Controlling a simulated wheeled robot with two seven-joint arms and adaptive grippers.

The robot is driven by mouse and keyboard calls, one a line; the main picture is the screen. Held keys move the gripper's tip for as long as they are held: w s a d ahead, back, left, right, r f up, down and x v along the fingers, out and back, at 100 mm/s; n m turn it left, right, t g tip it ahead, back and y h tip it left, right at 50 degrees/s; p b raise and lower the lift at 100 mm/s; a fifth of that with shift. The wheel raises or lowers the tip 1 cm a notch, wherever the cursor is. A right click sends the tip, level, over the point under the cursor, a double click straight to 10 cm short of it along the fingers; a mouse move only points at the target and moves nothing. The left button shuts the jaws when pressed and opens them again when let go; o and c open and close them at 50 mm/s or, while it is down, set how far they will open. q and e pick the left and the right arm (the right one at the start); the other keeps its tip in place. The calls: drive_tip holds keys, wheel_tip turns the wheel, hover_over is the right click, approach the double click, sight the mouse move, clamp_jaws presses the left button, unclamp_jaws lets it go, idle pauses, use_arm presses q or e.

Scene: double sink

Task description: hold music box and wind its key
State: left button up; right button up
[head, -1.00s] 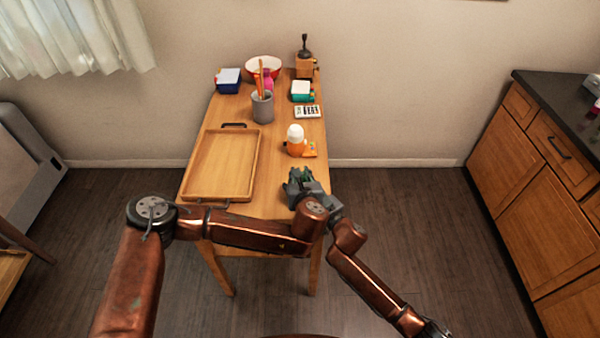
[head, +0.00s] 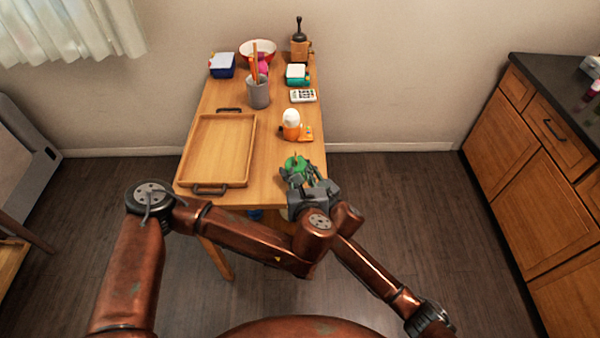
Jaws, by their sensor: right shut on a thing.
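A small round green thing (head: 295,163), which looks like the music box, is at the near right corner of the wooden table. A small light bit shows on its top; I cannot tell whether that is the key. My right gripper (head: 311,177) is shut on the green thing, its grey fingers partly covering it. My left gripper (head: 292,180) is close beside it, overlapping the right one in the picture. Whether its fingers are open or touch the green thing is hidden.
An empty wooden tray (head: 251,152) lies left on the table (head: 270,180). An orange cup with a white egg-like top (head: 291,124) stands beyond my grippers. A grey pencil cup (head: 258,93), bowl (head: 257,47), boxes, calculator (head: 303,96) and grinder (head: 300,42) stand farther back.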

drive_tip(key=o, duration=1.3)
drive_tip(key=v, duration=1.2)
